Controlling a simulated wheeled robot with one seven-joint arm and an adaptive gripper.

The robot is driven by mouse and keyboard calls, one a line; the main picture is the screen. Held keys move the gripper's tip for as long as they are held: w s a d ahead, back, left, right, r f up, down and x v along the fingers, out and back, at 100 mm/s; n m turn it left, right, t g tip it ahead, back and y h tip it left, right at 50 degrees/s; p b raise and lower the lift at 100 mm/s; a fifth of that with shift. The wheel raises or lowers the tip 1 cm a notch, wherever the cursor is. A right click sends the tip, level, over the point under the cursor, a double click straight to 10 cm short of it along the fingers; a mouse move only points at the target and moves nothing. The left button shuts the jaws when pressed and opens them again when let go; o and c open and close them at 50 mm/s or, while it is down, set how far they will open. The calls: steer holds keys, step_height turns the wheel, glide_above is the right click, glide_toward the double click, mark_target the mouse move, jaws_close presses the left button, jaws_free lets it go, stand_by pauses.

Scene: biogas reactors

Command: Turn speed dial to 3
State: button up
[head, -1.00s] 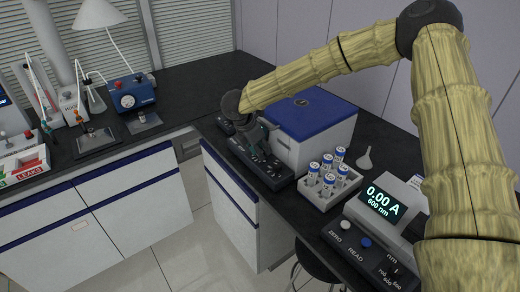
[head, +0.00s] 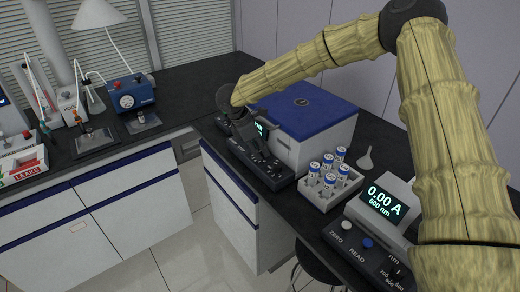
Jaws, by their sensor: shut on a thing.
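A white box with a blue lid (head: 305,110) stands on the dark bench, with a black control panel (head: 273,177) along its front. My gripper (head: 262,152) points down at the left part of this panel. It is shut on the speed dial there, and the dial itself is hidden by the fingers. The dial's pointer and its numbers cannot be read. A small lit display (head: 261,129) on the box front shows partly beside my gripper, its text too small to read.
A white rack of blue-capped vials (head: 326,180) and a photometer with a lit display (head: 383,201) stand to the right of the panel. My arm spans the right side above the bench.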

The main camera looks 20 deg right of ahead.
steer(key=o, duration=1)
steer(key=shift+r, duration=0.1)
